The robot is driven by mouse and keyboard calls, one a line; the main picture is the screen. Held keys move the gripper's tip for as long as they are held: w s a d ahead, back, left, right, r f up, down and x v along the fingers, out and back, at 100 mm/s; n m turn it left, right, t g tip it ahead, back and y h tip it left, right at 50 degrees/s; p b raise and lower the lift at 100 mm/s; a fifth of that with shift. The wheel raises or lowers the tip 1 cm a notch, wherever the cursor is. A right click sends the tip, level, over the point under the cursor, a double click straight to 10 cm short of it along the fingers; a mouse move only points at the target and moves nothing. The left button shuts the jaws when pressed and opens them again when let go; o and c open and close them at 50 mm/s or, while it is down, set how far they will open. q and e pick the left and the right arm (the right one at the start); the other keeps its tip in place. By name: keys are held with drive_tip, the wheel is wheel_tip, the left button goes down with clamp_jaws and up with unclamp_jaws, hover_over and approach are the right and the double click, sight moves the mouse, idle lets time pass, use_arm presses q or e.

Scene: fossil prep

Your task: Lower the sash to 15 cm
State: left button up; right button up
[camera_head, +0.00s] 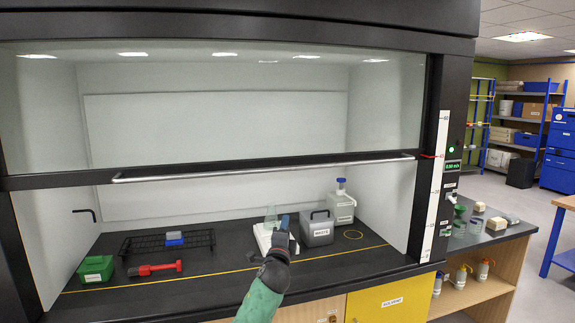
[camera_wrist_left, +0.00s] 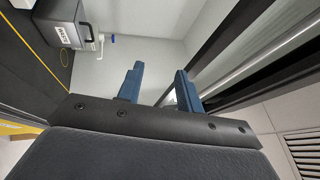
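The fume hood sash is a wide glass pane (camera_head: 200,110) with a dark lower frame and a long silver handle bar (camera_head: 260,169). It stands partly raised, with an open gap below it. A white vertical scale (camera_head: 433,185) runs down the right post, with a red pointer (camera_head: 428,156) near handle height; its small numbers are hard to read. My right gripper is not in view.
Jars stand on the right bench (camera_head: 480,241). Space before the bar is clear.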

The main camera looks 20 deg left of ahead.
sight(286, 170)
use_arm(q)
drive_tip(key=r+m+t, duration=0.1)
drive_tip(key=r, duration=0.4)
drive_tip(key=r+m+t, duration=0.1)
drive_tip(key=r, duration=0.9)
drive_tip(key=shift+a+r+m+t+p, duration=0.2)
drive_tip(key=shift+r+m+t+p, duration=0.1)
drive_tip(key=shift+m+t+p, duration=0.1)
drive_tip(key=shift+w+a+r, duration=0.1)
drive_tip(key=shift+w+r, duration=0.15)
drive_tip(key=shift+w, duration=0.1)
drive_tip(key=p+x, duration=0.2)
drive_tip(key=x, duration=0.3)
drive_tip(key=shift+f+p, duration=0.15)
drive_tip(key=shift+p, duration=0.15)
drive_tip(key=shift+w+r, duration=0.25)
drive_tip(key=shift+w, duration=0.25)
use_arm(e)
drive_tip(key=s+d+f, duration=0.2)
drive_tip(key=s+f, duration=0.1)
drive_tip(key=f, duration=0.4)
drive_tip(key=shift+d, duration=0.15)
use_arm(q)
clamp_jaws()
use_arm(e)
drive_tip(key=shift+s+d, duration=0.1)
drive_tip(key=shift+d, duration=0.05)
